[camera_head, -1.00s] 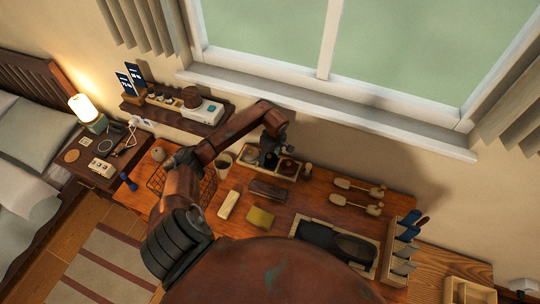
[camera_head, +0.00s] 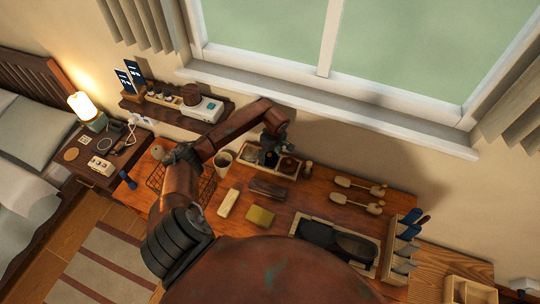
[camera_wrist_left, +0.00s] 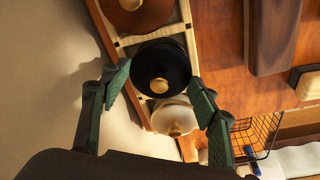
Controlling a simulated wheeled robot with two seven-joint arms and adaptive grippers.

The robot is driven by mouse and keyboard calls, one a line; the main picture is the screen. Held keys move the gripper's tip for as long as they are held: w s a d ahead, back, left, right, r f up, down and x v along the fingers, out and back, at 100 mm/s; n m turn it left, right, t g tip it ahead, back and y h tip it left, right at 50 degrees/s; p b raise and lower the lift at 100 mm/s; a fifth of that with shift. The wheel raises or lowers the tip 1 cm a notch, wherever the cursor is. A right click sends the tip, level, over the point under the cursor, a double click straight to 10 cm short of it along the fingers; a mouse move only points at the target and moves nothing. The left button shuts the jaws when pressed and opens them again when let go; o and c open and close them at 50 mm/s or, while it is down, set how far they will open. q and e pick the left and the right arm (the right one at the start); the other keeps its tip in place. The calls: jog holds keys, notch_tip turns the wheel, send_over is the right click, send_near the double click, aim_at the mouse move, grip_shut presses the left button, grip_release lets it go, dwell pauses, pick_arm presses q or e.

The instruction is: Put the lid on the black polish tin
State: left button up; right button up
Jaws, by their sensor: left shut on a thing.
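My left gripper (camera_wrist_left: 162,78) is shut on a round black lid with a brass knob (camera_wrist_left: 160,86), one green-padded finger on each side of it. The lid is level over the middle part of a pale wooden tray (camera_wrist_left: 188,28). It hides what is under it, so I cannot tell whether it rests on the black tin. A brown lidded tin (camera_wrist_left: 138,14) and a cream lidded tin (camera_wrist_left: 173,117) sit on either side. In the head view the left gripper (camera_head: 268,156) is over this tray at the back of the table. My right gripper is not in view.
A dark brush (camera_head: 268,189), a cream block (camera_head: 228,203) and an olive block (camera_head: 261,217) lie in front of the tray. A wire basket (camera_head: 206,186) stands left, near a cup (camera_head: 222,159). Wooden-handled tools (camera_head: 360,206) lie right. The wall and window sill are close behind.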

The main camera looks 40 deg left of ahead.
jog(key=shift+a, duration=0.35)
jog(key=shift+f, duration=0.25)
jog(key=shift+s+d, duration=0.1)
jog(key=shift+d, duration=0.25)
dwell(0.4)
pick_arm(q)
jog(key=shift+f+b, duration=0.15)
jog(key=shift+b, duration=0.45)
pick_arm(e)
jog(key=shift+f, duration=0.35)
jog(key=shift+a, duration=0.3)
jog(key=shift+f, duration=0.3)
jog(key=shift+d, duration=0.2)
pick_arm(q)
jog(key=o, duration=0.7)
jog(key=shift+o, duration=1.2)
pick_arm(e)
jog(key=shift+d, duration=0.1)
